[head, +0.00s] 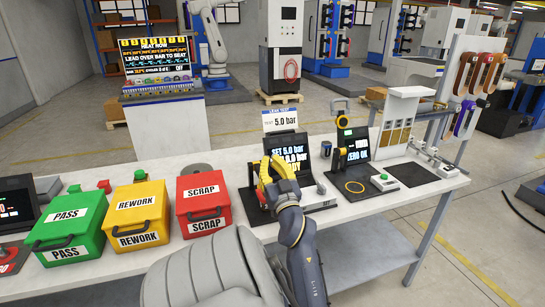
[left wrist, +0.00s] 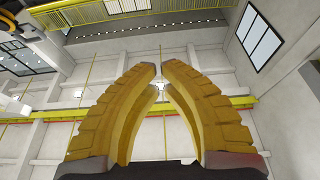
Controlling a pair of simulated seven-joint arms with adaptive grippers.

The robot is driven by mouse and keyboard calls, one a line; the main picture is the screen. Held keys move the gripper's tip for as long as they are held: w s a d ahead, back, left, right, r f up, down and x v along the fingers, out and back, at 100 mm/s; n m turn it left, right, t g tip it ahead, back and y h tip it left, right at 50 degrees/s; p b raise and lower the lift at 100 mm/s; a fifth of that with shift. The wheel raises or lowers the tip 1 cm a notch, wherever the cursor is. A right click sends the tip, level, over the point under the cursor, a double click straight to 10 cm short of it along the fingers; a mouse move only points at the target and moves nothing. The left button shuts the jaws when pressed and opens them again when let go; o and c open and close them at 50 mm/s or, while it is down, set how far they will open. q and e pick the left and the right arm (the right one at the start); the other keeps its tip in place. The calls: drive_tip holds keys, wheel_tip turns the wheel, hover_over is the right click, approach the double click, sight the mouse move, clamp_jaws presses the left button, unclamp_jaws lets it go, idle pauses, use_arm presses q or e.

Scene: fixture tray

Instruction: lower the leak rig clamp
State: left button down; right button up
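The leak rig screen (head: 289,149) reads "SET 5.0 bar" and stands on a dark base (head: 323,191) on the white bench, under a "5.0 bar" sign (head: 280,119). My left gripper (head: 268,172) is in front of this screen and covers part of it. I cannot make out the rig's clamp; it may be hidden behind the gripper. In the left wrist view the yellow fingers (left wrist: 161,76) arch together, with their tips almost meeting and nothing visible between them. My right gripper is not in view.
Green PASS (head: 67,225), yellow REWORK (head: 138,212) and red SCRAP (head: 203,199) boxes stand left of the rig. A second station (head: 355,148) reading "ZERO OK" stands to the right, beside a green push button (head: 384,181). Bench space between the stations is narrow.

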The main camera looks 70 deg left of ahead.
use_arm(q)
wheel_tip(320, 180, up, 10)
idle(0.8)
idle(0.4)
